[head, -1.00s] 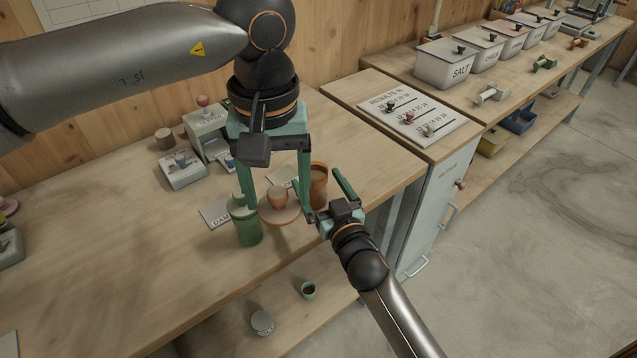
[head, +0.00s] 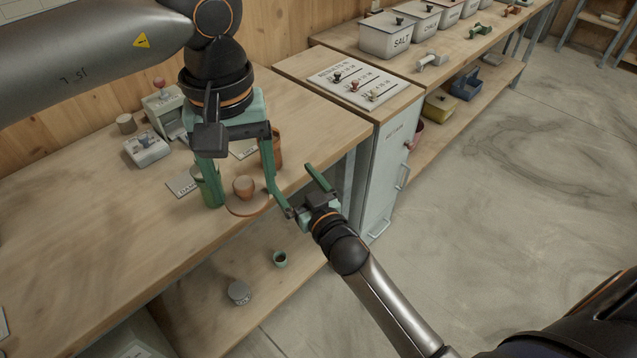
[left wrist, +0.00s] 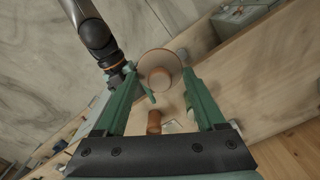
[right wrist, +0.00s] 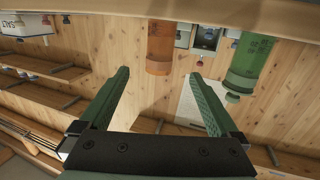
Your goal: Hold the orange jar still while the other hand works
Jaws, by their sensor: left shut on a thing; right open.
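An orange jar (head: 277,152) stands on the workbench, partly behind a finger of my left gripper in the head view; it stands clear of fingers in the right wrist view (right wrist: 160,45). My left gripper (head: 243,190) is in front of it. Its fingertips bracket a round orange dish with a small cup-shaped piece on it (head: 243,186), also in the left wrist view (left wrist: 158,60); the contact itself is hard to see. A green jar (head: 212,190) stands on the left, overlapped by a finger. My right gripper (head: 291,178) is open and empty beside the dish.
Small devices (head: 147,148) stand at the back left. A cabinet (head: 385,180) is on the right. The front left of the bench is clear.

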